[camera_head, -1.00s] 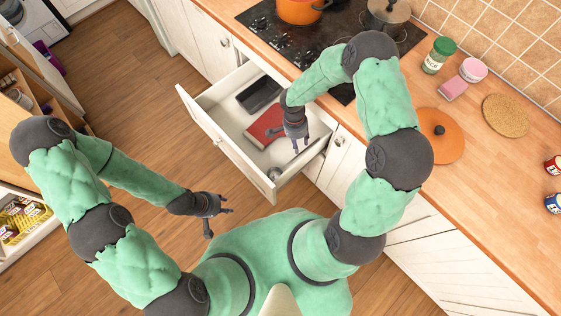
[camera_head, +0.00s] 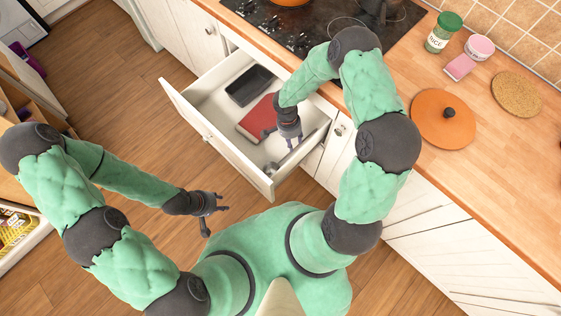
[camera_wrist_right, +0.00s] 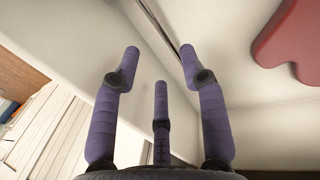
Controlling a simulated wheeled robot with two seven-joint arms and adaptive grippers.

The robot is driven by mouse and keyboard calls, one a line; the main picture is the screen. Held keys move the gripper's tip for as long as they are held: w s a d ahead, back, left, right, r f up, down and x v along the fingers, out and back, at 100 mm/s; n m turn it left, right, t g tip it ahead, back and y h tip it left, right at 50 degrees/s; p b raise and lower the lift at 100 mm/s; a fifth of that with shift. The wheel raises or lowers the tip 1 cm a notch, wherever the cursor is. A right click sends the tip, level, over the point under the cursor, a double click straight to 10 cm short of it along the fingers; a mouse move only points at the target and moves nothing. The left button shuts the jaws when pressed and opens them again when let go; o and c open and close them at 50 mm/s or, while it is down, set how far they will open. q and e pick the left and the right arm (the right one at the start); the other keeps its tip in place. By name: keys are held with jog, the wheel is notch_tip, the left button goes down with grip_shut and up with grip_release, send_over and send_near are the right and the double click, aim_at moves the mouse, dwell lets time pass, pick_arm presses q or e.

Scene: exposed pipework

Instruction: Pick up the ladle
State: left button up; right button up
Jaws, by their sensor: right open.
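I cannot clearly make out a ladle. A small greyish metallic piece (camera_head: 270,168) lies in the open drawer (camera_head: 234,153), by its front wall, and may be part of it. In the right wrist view a thin dark strip (camera_wrist_right: 158,25) runs between the fingers; I cannot tell if it is a handle or a drawer seam. My right gripper (camera_head: 293,143) is inside the drawer area, fingers down; it also shows in the right wrist view (camera_wrist_right: 160,65), open and empty. My left gripper (camera_head: 217,210) is open and empty over the floor.
A red flat item (camera_head: 259,117) and a dark tray (camera_head: 249,86) lie in the drawer beside my right gripper. The counter (camera_head: 480,175) holds an orange lid (camera_head: 430,125), a cork mat (camera_head: 517,94) and a green-capped jar (camera_head: 440,38). The wooden floor (camera_head: 130,130) on the left is clear.

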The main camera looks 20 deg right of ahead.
jog(key=f, duration=0.2)
jog(key=f+b, duration=0.1)
jog(key=f, duration=0.1)
jog(key=f+b, duration=0.1)
jog(key=f, duration=0.1)
jog(key=shift+s+d+f, duration=0.25)
jog(key=shift+s, duration=0.05)
jog(key=shift+r, duration=0.1)
grip_shut()
